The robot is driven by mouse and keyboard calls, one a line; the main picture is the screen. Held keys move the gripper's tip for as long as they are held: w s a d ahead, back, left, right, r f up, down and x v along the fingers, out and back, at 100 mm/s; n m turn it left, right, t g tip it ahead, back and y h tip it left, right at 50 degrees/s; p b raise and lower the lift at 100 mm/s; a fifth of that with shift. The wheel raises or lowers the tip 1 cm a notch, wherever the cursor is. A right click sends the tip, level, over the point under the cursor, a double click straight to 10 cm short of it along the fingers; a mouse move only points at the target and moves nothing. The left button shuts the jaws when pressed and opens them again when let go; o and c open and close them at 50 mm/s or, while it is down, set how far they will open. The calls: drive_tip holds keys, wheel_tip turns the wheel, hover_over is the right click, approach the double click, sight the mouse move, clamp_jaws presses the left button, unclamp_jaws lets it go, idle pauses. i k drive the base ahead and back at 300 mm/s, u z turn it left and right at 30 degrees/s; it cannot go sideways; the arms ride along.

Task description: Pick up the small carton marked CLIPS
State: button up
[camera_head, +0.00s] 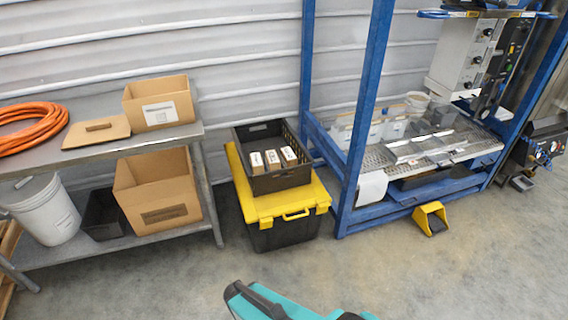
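Three small brown cartons with white labels stand side by side in a black open crate (284,181): a left carton (257,162), a middle carton (272,160) and a right carton (289,156). Their labels carry dark print too small to read, so I cannot tell which one is marked CLIPS. Their lower parts are hidden by the crate wall. My gripper is not in view; only a teal and black part of what looks like my arm shows at the bottom edge, apart from the crate.
The crate sits on a black toolbox with a yellow lid (265,207). A grey bench (150,139) with cardboard boxes and an orange hose (62,118) stands left. A blue frame (360,115) stands close right, with a yellow pedal (430,217) before it. The front floor is clear.

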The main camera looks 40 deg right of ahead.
sight(289, 158)
drive_tip(key=z, duration=0.1)
drive_tip(key=i, duration=0.9)
drive_tip(key=u, duration=0.05)
